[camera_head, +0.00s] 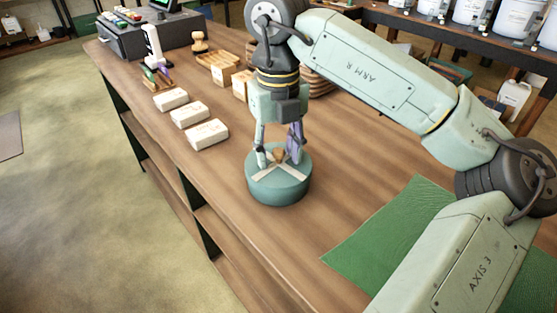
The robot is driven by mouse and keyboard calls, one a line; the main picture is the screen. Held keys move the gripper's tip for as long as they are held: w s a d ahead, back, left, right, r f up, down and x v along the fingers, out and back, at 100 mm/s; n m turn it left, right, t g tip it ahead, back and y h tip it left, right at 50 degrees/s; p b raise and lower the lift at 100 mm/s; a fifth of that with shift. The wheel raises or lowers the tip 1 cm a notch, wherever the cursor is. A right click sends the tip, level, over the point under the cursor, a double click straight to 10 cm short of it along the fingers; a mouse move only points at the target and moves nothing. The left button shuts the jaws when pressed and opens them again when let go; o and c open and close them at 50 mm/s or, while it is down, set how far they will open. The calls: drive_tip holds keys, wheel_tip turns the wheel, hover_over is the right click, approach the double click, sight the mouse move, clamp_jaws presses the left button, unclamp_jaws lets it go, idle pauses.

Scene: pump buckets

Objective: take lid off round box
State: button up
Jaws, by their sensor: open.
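The round box (277,193) is teal and stands upright on the wooden counter near the middle of the view. Its lid (259,175) is the same teal, with pale crossing strips and a small brown knob (278,155) at the centre. My gripper (279,156) points straight down over the lid and is open. Its fingers stand on either side of the knob, close to the lid top. I cannot tell whether they touch it. The lid appears seated on the box.
Several pale blocks (190,114) lie in a row left of the gripper. A wooden tray and stamp (199,42), a scanner on a stand (153,45) and a cash register stand farther back. A green mat (385,233) lies right of the box. The counter's left edge is near the box.

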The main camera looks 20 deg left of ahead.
drive_tip(key=shift+c, duration=0.2)
clamp_jaws()
drive_tip(key=shift+r, duration=0.15)
idle(0.3)
